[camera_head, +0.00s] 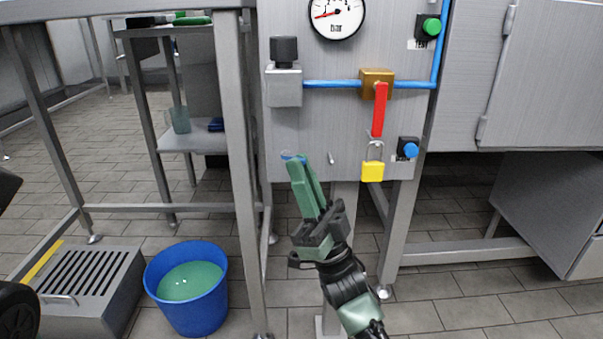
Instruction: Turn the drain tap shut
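A valve with a brass body (376,82) sits on the blue pipe on the grey panel. Its red lever (379,110) hangs straight down, across the line of the pipe. I cannot tell whether this is the drain tap. My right gripper (297,160) reaches up in front of the panel's lower left edge, below and left of the red lever and apart from it. Its green fingers lie close together in this view, and the gap at the tips is unclear. My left gripper is out of view.
A yellow padlock (372,171) hangs below the lever, with a blue button (410,149) beside it. A pressure gauge (337,14) and green button (432,26) are above. A blue bucket (187,314) with greenish liquid stands by a floor grate (84,273). A table leg (239,170) is left of the gripper.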

